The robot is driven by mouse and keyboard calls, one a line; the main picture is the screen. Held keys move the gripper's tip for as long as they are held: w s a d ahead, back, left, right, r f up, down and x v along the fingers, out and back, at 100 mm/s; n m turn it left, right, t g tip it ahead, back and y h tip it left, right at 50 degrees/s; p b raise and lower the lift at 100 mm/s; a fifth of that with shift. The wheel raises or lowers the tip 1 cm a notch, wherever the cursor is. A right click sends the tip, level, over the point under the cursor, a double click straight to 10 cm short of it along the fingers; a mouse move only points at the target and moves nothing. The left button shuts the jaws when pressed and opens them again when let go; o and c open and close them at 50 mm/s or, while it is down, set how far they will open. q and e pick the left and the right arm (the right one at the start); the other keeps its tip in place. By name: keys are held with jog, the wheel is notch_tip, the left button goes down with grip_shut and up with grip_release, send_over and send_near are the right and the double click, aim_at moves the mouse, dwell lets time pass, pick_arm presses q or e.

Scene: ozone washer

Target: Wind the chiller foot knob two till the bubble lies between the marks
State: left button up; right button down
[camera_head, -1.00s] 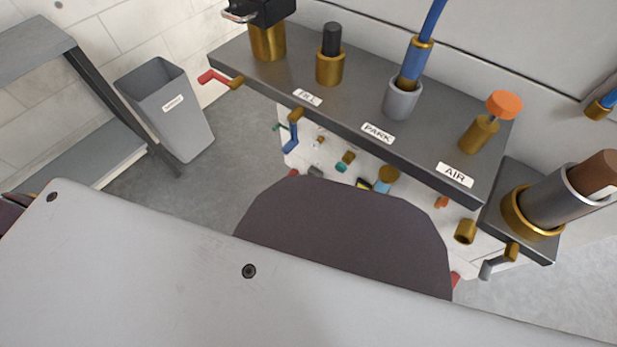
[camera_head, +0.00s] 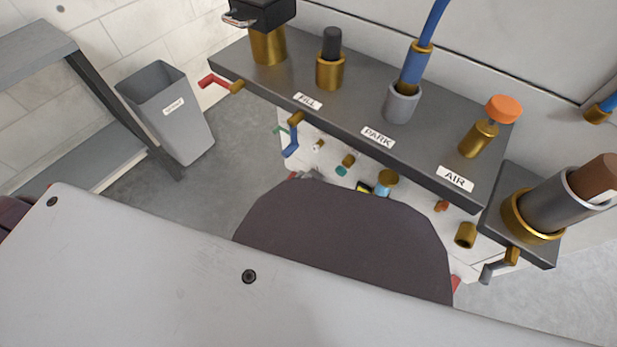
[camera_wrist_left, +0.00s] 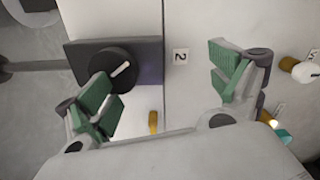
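A round black knob (camera_wrist_left: 110,69) with a white pointer line sits on a dark block (camera_wrist_left: 146,60) in the left wrist view. A label "2" (camera_wrist_left: 181,56) is on the pale panel to its right. My left gripper (camera_wrist_left: 160,84) is open, with green finger pads well apart. Its left finger overlaps the knob's lower edge in the picture; I cannot tell whether they touch. The right finger is beyond the label, over bare panel. Nothing is between the pads. I cannot make out a bubble or marks. My right gripper is not in view.
A dark shelf (camera_head: 340,112) carries brass fittings and labels FILL, PARK and AIR. Small coloured fittings are below it, partly hidden by my own body. A grey bin (camera_head: 190,130) stands on the floor at left, beside a rack (camera_head: 40,50).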

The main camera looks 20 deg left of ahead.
pick_arm(q)
jog(key=r, duration=0.3)
jog(key=shift+w, duration=0.35)
jog(key=shift+c, duration=0.6)
jog(key=shift+o, duration=0.7)
jog(key=shift+d+r, duration=0.15)
jog(key=shift+r, duration=0.45)
jog(key=shift+d+r, duration=0.15)
jog(key=shift+r, duration=0.55)
jog(key=shift+c, duration=0.8)
jog(key=shift+f, duration=0.25)
jog(key=shift+s+a+f, duration=0.1)
jog(key=shift+s+a, duration=0.05)
